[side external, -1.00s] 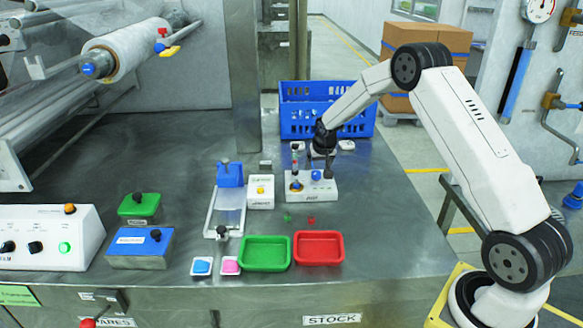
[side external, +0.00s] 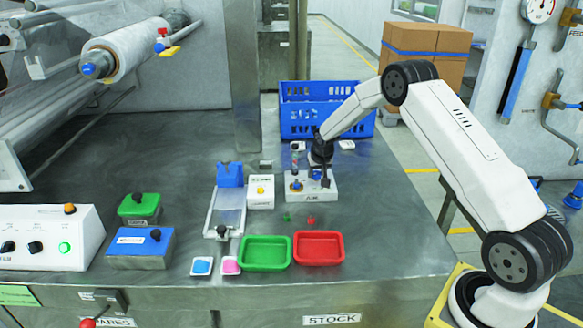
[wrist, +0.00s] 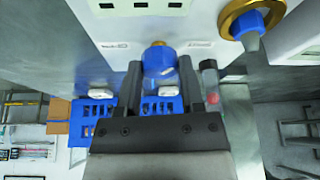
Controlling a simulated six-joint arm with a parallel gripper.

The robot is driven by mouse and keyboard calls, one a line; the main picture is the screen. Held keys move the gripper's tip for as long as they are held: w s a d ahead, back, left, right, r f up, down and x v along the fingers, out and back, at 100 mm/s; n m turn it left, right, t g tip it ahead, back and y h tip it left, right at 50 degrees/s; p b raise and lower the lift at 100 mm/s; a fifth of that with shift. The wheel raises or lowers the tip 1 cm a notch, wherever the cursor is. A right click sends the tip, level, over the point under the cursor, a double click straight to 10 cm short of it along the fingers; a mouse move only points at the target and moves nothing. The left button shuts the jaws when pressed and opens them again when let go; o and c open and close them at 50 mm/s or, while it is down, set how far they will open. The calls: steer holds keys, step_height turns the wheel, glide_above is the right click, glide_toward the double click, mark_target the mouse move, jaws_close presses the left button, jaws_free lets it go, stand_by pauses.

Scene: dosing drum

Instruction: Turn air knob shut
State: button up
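The white box (side external: 318,190) stands on the steel table, with dark lettering on its front that is too small to read surely. A blue knob (side external: 316,173) sits on its right part; in the wrist view a blue knob (wrist: 160,62) lies between the two fingers. My gripper (side external: 319,178) is down over the box, its fingers on either side of this knob. In the wrist view my gripper (wrist: 160,78) looks open, with little room beside the knob; contact is unclear. A second blue knob on a brass base (side external: 296,185) is at the box's left, also in the wrist view (wrist: 247,24).
A clear tube with a red band (side external: 295,159) stands close behind the box's left part. A small white unit with a yellow button (side external: 260,192) is left of it. Green (side external: 264,268) and red (side external: 318,262) trays lie in front. A blue crate (side external: 290,128) stands behind.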

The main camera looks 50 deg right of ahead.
jaws_close()
steer(key=shift+m+g, duration=0.3)
steer(key=shift+m, duration=0.4)
steer(key=shift+w+a+m+g+h, duration=0.1)
steer(key=shift+m+g+h, duration=0.2)
steer(key=shift+m, duration=0.65)
steer(key=shift+w+m+g+h, duration=0.15)
steer(key=shift+m+h, duration=0.25)
steer(key=shift+m, duration=0.55)
steer(key=m+g, duration=0.2)
steer(key=m, duration=0.3)
steer(key=shift+m, duration=0.4)
steer(key=o, duration=0.7)
jaws_free()
steer(key=shift+c, duration=0.2)
